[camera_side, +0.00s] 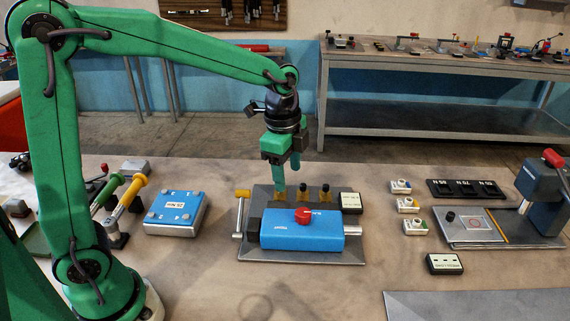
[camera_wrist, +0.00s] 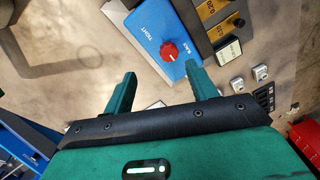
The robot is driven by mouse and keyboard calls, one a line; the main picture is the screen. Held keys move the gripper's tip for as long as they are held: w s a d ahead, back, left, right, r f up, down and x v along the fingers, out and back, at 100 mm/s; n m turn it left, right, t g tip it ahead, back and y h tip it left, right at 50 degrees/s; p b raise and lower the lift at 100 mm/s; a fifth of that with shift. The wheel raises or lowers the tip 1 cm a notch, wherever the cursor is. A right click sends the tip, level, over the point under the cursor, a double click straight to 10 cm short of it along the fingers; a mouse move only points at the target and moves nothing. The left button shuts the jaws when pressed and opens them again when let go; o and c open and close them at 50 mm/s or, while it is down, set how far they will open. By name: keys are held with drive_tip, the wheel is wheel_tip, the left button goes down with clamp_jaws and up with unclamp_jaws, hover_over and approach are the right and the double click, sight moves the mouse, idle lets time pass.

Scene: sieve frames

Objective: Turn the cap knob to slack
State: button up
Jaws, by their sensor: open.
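The red cap knob (camera_side: 303,214) sits on top of a blue block (camera_side: 275,238) on a grey metal base plate. In the wrist view the knob (camera_wrist: 169,51) lies on the blue block (camera_wrist: 150,22) between the words TIGHT and, apparently, SLACK. I cannot tell which way the knob points. My gripper (camera_side: 287,178) is open and empty, with its fingers pointing down above the back of the plate, behind the knob in the side view. In the wrist view the fingertips (camera_wrist: 161,71) are apart, with the knob beyond them; they do not touch it.
A light-blue box (camera_side: 175,207) lies further left. Small white pieces (camera_side: 408,205) and a lever press (camera_side: 540,185) stand right. The front table is mostly clear.

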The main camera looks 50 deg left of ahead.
sight(303, 212)
drive_tip(key=w+f+m, duration=0.1)
drive_tip(key=w+d+f+m, duration=0.1)
drive_tip(key=w+d+f+m+g, duration=0.1)
drive_tip(key=f, duration=0.1)
drive_tip(key=shift+w, duration=0.2)
drive_tip(key=shift+f, duration=0.1)
drive_tip(key=shift+f, duration=3.85)
drive_tip(key=c, duration=1)
